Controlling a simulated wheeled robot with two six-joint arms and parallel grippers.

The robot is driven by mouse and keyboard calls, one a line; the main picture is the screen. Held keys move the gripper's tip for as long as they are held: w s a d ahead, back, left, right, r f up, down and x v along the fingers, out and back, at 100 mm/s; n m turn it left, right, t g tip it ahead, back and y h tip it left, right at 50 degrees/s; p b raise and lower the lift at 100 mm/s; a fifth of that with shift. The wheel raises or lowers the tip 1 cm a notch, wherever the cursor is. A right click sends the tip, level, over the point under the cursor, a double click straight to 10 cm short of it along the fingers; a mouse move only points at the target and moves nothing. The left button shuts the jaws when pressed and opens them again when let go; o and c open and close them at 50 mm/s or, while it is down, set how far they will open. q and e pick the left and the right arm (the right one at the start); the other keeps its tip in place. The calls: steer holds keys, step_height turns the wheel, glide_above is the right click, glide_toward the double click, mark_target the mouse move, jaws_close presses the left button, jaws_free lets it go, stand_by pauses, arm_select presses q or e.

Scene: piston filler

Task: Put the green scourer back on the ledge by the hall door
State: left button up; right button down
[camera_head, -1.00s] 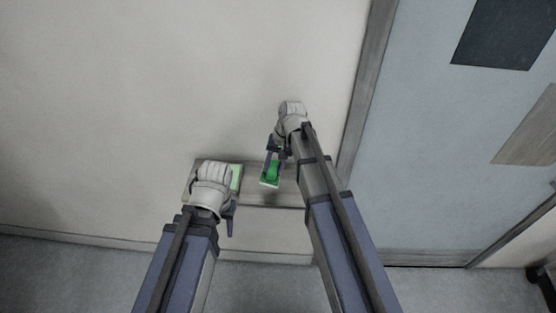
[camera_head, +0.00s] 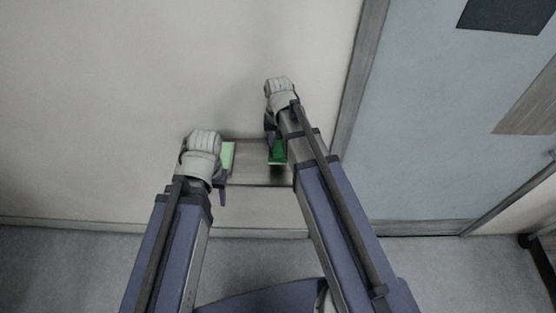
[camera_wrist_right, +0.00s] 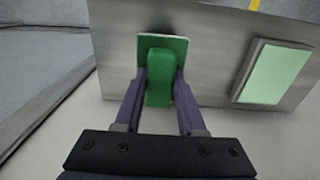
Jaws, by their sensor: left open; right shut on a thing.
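The green scourer (camera_head: 278,155) is between the fingers of my right gripper (camera_head: 272,140), which is shut on it. In the right wrist view the scourer (camera_wrist_right: 160,88) shows a raised green grip on a flatter pad. It is over the bare grey ledge (camera_wrist_right: 115,55); I cannot tell whether it touches. The ledge (camera_head: 258,176) is on the wall left of the door, partly hidden by my arms. My left gripper (camera_head: 217,182) is open and empty at the ledge's left end, its fingers partly hidden by its own wrist.
A pale green rectangular thing with a grey edge (camera_wrist_right: 272,72) lies on the ledge, apart from the scourer. It also shows beside my left gripper in the head view (camera_head: 228,156). The blue-grey hall door (camera_head: 430,130) and its frame (camera_head: 358,75) stand to the right.

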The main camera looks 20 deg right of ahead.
mark_target(278, 154)
steer(key=shift+f+b, duration=2.1)
steer(key=shift+f, duration=0.5)
steer(key=shift+r, duration=0.15)
steer(key=c, duration=0.5)
jaws_free()
